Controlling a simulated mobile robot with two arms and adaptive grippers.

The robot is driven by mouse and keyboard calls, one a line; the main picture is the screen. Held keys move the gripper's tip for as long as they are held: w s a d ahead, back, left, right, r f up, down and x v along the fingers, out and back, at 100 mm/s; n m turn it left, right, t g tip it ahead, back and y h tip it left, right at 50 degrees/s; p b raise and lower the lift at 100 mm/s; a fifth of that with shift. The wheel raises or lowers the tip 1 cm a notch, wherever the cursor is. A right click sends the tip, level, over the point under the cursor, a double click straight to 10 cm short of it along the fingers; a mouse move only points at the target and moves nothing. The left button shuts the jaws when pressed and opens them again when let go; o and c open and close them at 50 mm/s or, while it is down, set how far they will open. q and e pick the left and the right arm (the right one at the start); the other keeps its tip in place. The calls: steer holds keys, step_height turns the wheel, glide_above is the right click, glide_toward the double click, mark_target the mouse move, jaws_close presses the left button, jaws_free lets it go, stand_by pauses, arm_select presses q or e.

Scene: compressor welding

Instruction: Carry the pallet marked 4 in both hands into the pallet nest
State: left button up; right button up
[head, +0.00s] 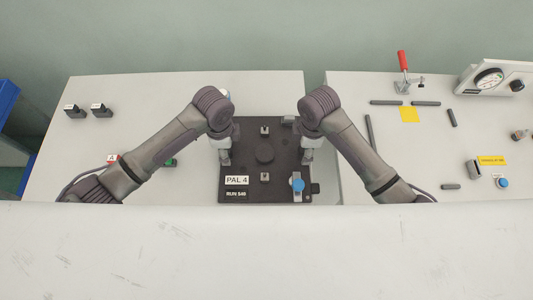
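The pallet marked 4 (247,138) is a black, nearly square plate lying on the left-hand table, with labels "PAL 4" and "RUN 546" at its near left corner. It bears a dark round disc, small grey blocks and a blue knob. My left gripper (225,158) is at its left edge and my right gripper (307,157) at its right edge. Their fingers are small and partly hidden, so I cannot tell whether they grip it. On the right-hand table, dark bars (386,102) outline a bare area that looks like the pallet nest, with a yellow square (409,115) inside.
A red-handled clamp (402,62) stands behind the bars. A dial gauge (488,79) is at the far right. A narrow gap (316,110) parts the tables. Two small black blocks (101,111) lie at left. A pale surface (260,250) fills the foreground.

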arm_select(q)
steer(key=shift+f, duration=0.6)
arm_select(e)
steer(key=shift+f, duration=0.6)
arm_select(q)
steer(key=shift+s, duration=0.1)
jaws_close()
arm_select(e)
jaws_close()
steer(key=shift+r, duration=0.1)
